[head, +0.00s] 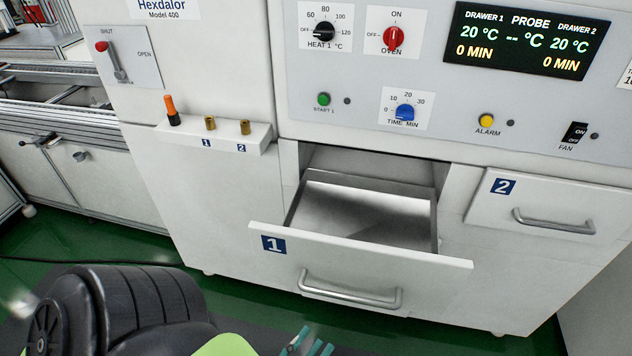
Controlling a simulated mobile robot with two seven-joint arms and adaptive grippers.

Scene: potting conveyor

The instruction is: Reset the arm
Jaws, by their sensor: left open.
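My left arm comes in at the bottom left, dark and partly cut off by the frame edge. The teal fingertips of my left gripper (308,346) show at the bottom edge, open, with nothing visible between them. They are below the handle (350,292) of drawer 1 in the picture and apart from it. Drawer 1 (400,266) is pulled out, and its metal tray (365,212) looks empty. Most of the left gripper is out of the frame. My right gripper does not show.
The white oven cabinet (225,190) fills the middle. Drawer 2 (545,212) is closed. A small ledge (225,140) holds an orange-handled probe (171,110) and two brass pegs. A metal conveyor frame (60,110) stands at left. Green floor (140,252) lies in front.

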